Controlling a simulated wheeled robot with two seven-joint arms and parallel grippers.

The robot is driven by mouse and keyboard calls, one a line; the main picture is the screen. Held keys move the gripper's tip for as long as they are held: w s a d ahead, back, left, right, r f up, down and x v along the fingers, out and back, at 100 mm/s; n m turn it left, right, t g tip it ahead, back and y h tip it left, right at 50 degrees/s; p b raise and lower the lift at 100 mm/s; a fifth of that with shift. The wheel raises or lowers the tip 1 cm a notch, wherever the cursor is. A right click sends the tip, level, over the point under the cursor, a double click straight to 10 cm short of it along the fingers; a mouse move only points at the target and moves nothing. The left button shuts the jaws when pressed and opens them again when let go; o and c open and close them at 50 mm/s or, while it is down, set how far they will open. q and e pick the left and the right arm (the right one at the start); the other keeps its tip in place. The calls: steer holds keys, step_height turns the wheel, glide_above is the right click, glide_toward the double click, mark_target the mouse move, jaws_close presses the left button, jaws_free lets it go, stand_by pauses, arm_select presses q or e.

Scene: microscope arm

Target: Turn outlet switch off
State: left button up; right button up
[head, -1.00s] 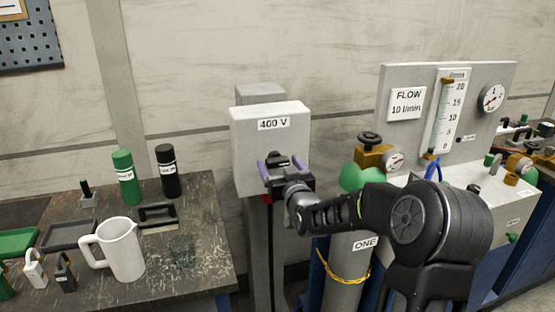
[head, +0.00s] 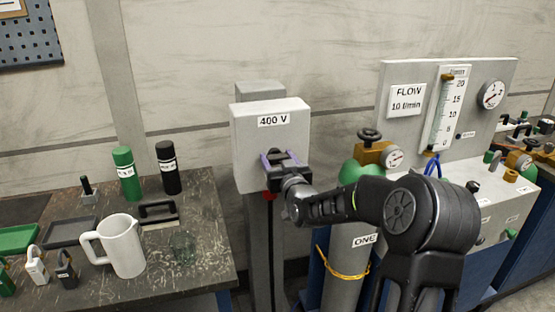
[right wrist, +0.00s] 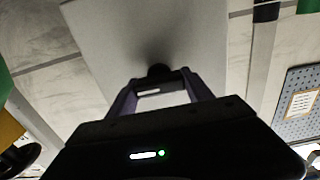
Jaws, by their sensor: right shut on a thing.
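The outlet is a light grey box (head: 262,145) labelled "400 V", mounted on a grey post. My right gripper (head: 279,158) is at the lower front of the box, its arm reaching in from the right. In the right wrist view its two purple fingers (right wrist: 160,84) are on either side of the small black switch (right wrist: 159,71) on the box face. The gripper is shut on this switch. In the head view the gripper mostly hides the switch, so its turned position cannot be read. A bit of red shows under the box. My left gripper is not in view.
A gas cylinder labelled "ONE" (head: 350,268) with a brass valve (head: 375,153) stands close right of the post, beneath my right arm. A flow panel (head: 460,95) is behind it. At left, a workbench (head: 205,225) holds a white jug (head: 123,248), bottles and padlocks.

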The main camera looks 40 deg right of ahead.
steer(key=c, duration=0.4)
